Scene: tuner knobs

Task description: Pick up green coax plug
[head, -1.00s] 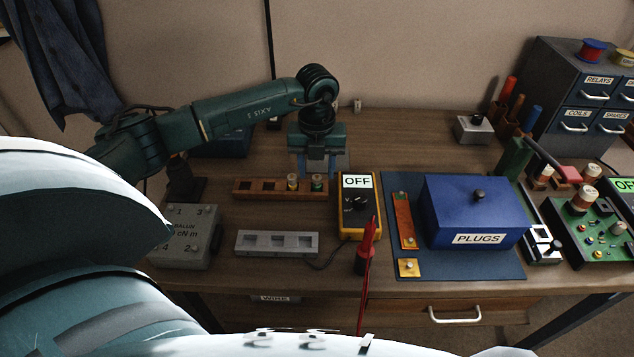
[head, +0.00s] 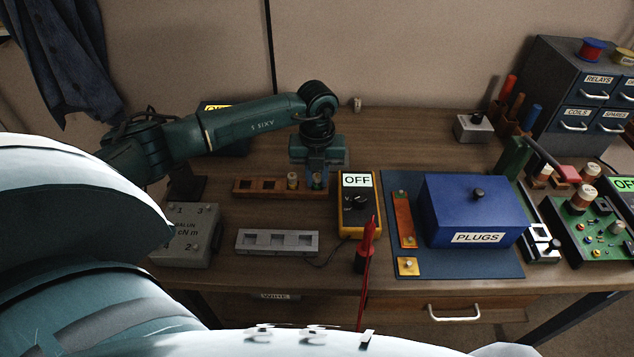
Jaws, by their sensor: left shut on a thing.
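The green coax plug (head: 317,181) stands upright in the right end of the brown wooden rack (head: 243,187), on the left half of the bench. A second plug with a yellowish band (head: 292,181) stands in the slot to its left. My left gripper (head: 317,176) points straight down over the rack's right end. Its bluish fingers are shut on the green plug, whose upper part is partly hidden by them. The plug still appears to be in its slot. My right gripper is not in view.
A yellow meter reading OFF (head: 345,218) stands close to the right of the rack. A grey slotted block (head: 250,243) lies in front. The blue PLUGS box (head: 440,205) sits on a blue mat (head: 470,266). A red probe (head: 367,240) stands upright near the meter.

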